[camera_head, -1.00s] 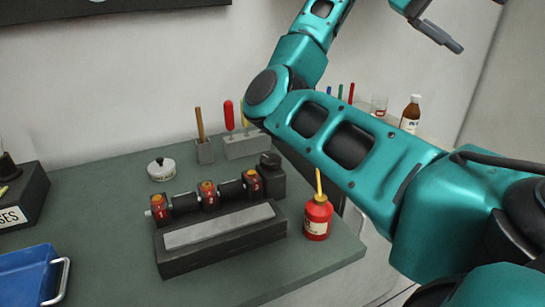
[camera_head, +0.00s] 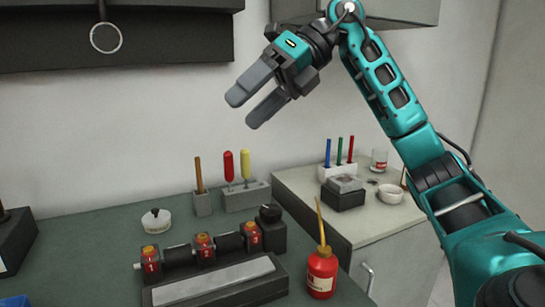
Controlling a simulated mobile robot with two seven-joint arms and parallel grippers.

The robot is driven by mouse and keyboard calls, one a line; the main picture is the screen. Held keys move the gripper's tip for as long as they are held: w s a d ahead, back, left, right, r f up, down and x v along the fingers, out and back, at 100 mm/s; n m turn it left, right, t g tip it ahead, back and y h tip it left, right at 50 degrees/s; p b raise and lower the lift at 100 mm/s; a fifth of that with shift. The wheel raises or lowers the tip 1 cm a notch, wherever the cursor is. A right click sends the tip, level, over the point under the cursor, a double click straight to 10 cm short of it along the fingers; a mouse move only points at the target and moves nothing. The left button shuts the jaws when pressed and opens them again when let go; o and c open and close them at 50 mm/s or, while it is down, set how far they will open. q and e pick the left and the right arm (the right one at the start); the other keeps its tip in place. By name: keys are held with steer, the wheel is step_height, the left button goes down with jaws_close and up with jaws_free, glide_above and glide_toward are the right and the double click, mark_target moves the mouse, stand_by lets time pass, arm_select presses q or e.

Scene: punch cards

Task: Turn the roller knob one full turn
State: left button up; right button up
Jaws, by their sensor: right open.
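My right gripper (camera_head: 245,110) is open and empty, raised well above and behind the device in front of the wall, fingers pointing down and left. It touches nothing. My left gripper is not in view.
A red oil bottle (camera_head: 321,273) with a yellow spout stands close to the right of the device. Behind are a white round tin (camera_head: 156,221) and a tool holder (camera_head: 246,195) with red and yellow handles. A side cabinet (camera_head: 365,225) stands at right.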

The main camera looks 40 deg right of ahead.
mark_target(270, 209)
steer(key=w+d+f+h, duration=0.2)
steer(key=d+f+h, duration=0.5)
steer(key=d+f, duration=0.55)
steer(key=shift+h, duration=0.3)
steer(key=b+x, duration=0.1)
steer(key=x, duration=0.3)
steer(key=b+x, duration=0.1)
steer(key=x, duration=0.3)
steer(key=b+x, duration=0.1)
steer(key=x, duration=0.4)
steer(key=shift+w+a+r, duration=0.1)
steer(key=shift+a, duration=0.25)
steer(key=c, duration=1)
steer(key=shift+r, duration=0.1)
steer(key=shift+c, duration=0.3)
